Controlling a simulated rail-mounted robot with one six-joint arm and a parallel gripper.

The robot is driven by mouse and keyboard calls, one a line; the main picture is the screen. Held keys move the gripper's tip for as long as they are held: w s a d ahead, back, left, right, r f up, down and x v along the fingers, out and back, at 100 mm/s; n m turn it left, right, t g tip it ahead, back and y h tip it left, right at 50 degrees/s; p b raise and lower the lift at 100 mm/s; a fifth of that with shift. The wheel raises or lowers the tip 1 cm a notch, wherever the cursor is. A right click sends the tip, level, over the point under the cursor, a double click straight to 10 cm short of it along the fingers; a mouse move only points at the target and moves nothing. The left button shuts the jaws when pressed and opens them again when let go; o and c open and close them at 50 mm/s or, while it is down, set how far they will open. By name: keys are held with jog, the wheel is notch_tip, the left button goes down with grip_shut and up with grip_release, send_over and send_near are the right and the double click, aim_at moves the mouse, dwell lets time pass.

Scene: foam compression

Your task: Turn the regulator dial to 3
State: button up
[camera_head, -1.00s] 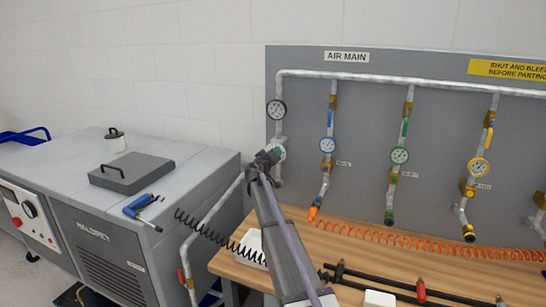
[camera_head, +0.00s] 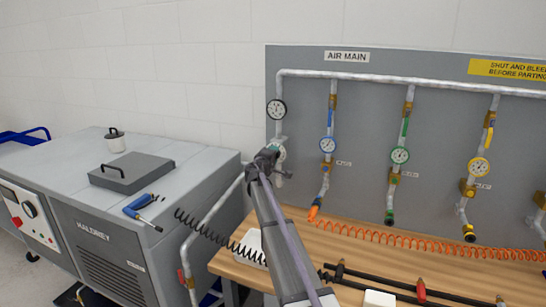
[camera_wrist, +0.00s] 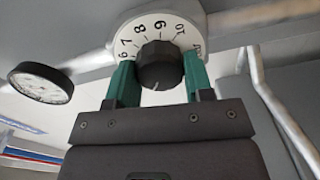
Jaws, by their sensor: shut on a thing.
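In the wrist view, the regulator dial is a white round plate (camera_wrist: 188,20) with black numbers; 6 to 10 can be read along its far side. Its black knob (camera_wrist: 158,64) sits in the middle, between the two green fingers of my gripper (camera_wrist: 158,72). The fingers are shut on the knob. A small pale mark shows on the knob's near edge, pointing towards my gripper's body. The lower numbers, including 3, are hidden. In the head view my gripper (camera_head: 268,154) is at the dial (camera_head: 281,153) on the left pipe, largely covering it.
A pressure gauge (camera_head: 276,109) sits just above the dial; it shows left in the wrist view (camera_wrist: 41,83). Pipes with gauges run along the grey panel (camera_head: 370,120). A wooden bench (camera_head: 330,245) lies below, and a grey machine (camera_head: 105,225) stands left.

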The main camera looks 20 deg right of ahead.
dwell(0.4)
jog(key=o, duration=0.9)
jog(key=shift+s, duration=0.1)
jog(key=v, duration=1)
jog(key=shift+s+a, duration=0.2)
jog(key=shift+a, duration=0.1)
